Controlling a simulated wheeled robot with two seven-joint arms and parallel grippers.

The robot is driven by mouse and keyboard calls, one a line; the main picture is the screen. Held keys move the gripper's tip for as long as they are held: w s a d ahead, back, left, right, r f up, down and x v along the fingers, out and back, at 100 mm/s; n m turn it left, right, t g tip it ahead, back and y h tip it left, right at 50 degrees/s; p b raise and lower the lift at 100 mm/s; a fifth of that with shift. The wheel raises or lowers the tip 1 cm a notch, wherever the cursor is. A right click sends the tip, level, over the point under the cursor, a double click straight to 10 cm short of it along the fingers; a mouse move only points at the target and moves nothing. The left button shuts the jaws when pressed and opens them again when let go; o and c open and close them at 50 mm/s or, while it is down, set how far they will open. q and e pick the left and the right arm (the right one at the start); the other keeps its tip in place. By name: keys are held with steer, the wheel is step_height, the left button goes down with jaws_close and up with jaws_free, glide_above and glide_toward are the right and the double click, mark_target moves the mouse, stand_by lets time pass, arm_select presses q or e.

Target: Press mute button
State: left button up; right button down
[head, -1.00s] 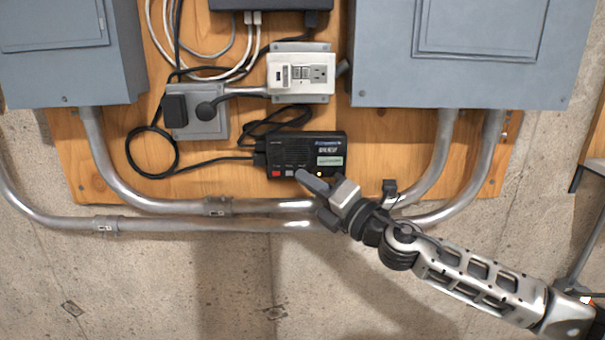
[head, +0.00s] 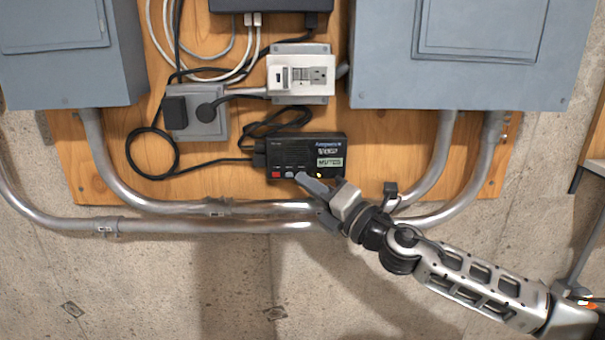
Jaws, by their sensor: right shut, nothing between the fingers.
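A small black alarm box (head: 307,151) is mounted low on the wooden board. Its upper right carries a small display and a pale screen (head: 330,162) that appears to read "MUTED". A red button (head: 276,175) and a grey button (head: 290,174) sit along its lower edge, with a small yellow light near the lower right. My right gripper (head: 301,180) is shut and empty. Its fingertips are at the box's lower edge, just right of the grey button, and hide part of that edge. I cannot tell whether they touch it. My left gripper is not in view.
Grey metal cabinets stand at upper left (head: 66,55) and upper right (head: 465,55). A white outlet box (head: 300,74) and black cables are above and left of the alarm box. Metal conduits (head: 260,226) run below it. The concrete wall at lower left is clear.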

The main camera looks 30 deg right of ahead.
steer(key=shift+s+a, duration=0.1)
steer(key=shift+s, duration=0.1)
steer(key=s+a, duration=0.1)
steer(key=s, duration=0.2)
steer(key=s+a+p, duration=0.1)
steer(key=shift+s+a, duration=0.15)
steer(key=shift+a, duration=0.15)
stand_by(0.9)
steer(key=s+a+f+m+g+h, duration=0.2)
steer(key=s+f+m+g, duration=0.1)
steer(key=f+m, duration=0.6)
steer(key=s+a+f+m+g+h, duration=0.1)
steer(key=s+a+f+m+g, duration=0.15)
steer(key=f+m, duration=0.65)
steer(key=s+a+f+m+g+y, duration=0.1)
steer(key=s+a+f+m+g, duration=0.3)
steer(key=s+a+f, duration=0.6)
step_height(320, 180, down, 3)
steer(key=a+m, duration=0.1)
steer(key=m, duration=0.1)
steer(key=shift+s+a+m+y, duration=0.15)
steer(key=shift+a+m+y, duration=0.05)
steer(key=shift+m+y, duration=0.2)
